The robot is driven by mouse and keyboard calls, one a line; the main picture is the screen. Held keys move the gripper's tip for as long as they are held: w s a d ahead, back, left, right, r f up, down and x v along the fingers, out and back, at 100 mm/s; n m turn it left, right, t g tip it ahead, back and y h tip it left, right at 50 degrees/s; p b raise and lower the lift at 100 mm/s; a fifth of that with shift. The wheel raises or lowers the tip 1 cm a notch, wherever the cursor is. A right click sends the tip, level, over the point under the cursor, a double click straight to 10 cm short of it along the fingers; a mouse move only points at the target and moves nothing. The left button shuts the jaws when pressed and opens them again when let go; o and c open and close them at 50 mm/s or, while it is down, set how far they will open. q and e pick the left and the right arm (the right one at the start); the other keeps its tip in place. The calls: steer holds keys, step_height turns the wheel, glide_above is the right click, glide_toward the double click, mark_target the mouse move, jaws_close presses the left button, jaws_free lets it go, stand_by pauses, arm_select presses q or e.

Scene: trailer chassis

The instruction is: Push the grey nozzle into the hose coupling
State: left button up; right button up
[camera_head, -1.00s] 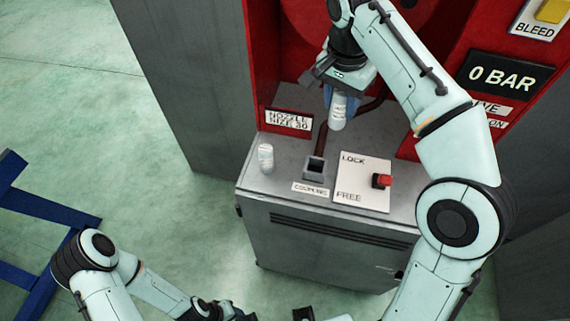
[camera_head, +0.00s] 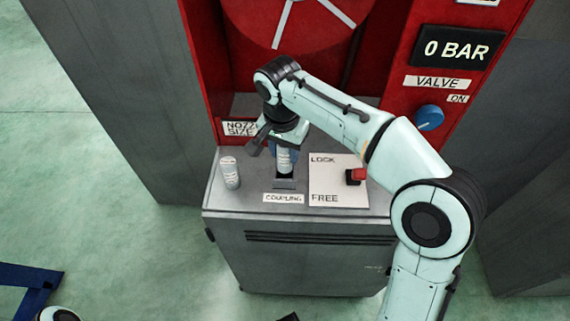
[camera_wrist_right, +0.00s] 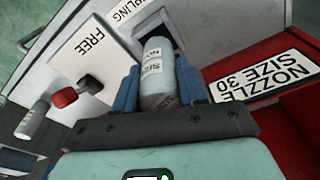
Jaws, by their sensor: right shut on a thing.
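My right gripper (camera_head: 283,150) is shut on a light grey nozzle (camera_head: 285,162), held upright over the coupling. The nozzle's lower end is at the dark square opening of the coupling (camera_head: 285,183); I cannot tell how deep it sits. In the right wrist view the blue fingers flank the labelled nozzle (camera_wrist_right: 157,72), whose far end overlaps the coupling opening (camera_wrist_right: 163,32).
Another nozzle (camera_head: 229,173) stands left of the coupling on the grey cabinet top. To the right is a LOCK/FREE plate (camera_head: 330,180) with a red-knobbed lever (camera_head: 357,175). The right wrist view shows a further nozzle (camera_wrist_right: 32,121) beyond the lever. A blue valve knob (camera_head: 429,117) is on the red panel.

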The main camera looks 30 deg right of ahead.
mark_target(285, 163)
steer(key=shift+f+b, duration=0.45)
steer(key=shift+f, duration=1.7)
steer(key=shift+f, duration=0.2)
steer(key=o, duration=1.2)
steer(key=r+p, duration=0.1)
steer(key=r, duration=0.3)
steer(key=r+p, duration=0.1)
steer(key=r, duration=0.3)
steer(key=a+r, duration=0.1)
steer(key=r, duration=0.3)
steer(key=shift+s+a+r+p, duration=0.1)
steer(key=shift+s+r+p, duration=0.05)
steer(key=shift+s+p, duration=0.25)
